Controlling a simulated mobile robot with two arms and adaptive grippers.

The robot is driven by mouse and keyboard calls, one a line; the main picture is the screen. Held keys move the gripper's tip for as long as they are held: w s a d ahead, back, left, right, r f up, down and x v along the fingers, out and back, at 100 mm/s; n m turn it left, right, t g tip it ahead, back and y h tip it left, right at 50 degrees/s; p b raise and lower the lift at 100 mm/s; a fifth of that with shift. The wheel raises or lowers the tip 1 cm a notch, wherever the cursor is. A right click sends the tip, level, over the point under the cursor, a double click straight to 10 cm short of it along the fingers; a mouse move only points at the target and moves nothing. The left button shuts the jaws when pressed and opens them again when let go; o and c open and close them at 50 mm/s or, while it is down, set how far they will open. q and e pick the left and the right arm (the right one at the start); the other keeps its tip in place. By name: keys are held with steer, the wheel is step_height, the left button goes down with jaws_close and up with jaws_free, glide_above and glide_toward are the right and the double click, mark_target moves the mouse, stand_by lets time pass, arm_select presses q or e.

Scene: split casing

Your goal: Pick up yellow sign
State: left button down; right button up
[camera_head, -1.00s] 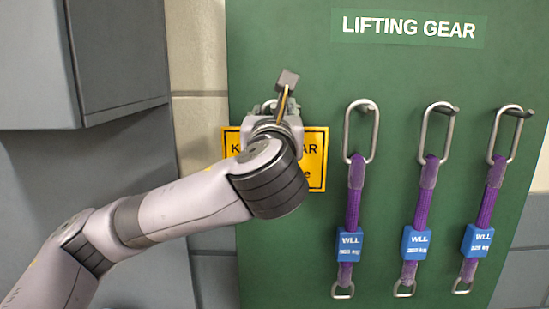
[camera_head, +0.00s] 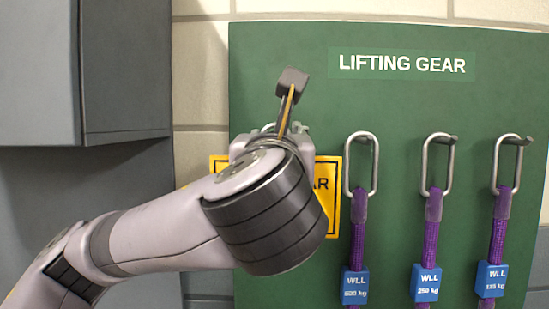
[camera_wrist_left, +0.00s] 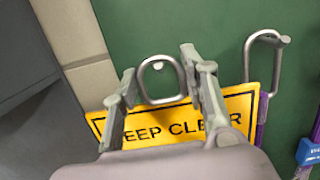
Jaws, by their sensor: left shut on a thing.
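The yellow sign (camera_head: 331,205) with black lettering and border shows behind my left wrist in the head view, with its middle covered by the arm. In the left wrist view the sign (camera_wrist_left: 240,108) lies just beyond my left gripper (camera_wrist_left: 165,82), and "KEEP CLEAR" is partly readable. A grey metal loop (camera_wrist_left: 143,82) stands above the sign between the two fingers. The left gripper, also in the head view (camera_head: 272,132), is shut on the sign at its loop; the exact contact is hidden. My right gripper is not in view.
A green board (camera_head: 400,110) headed "LIFTING GEAR" stands against the block wall. Several metal hooks with purple slings (camera_head: 433,210) and blue tags hang right of the sign. A grey cabinet (camera_head: 125,70) juts out at the left.

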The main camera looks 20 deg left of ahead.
arm_select(q)
steer(key=r+b+v, duration=0.1)
steer(key=b+v, duration=0.6)
steer(key=v, duration=0.2)
steer(key=shift+s, duration=0.2)
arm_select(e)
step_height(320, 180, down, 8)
arm_select(q)
steer(key=shift+a+r, duration=0.1)
steer(key=shift+r, duration=0.05)
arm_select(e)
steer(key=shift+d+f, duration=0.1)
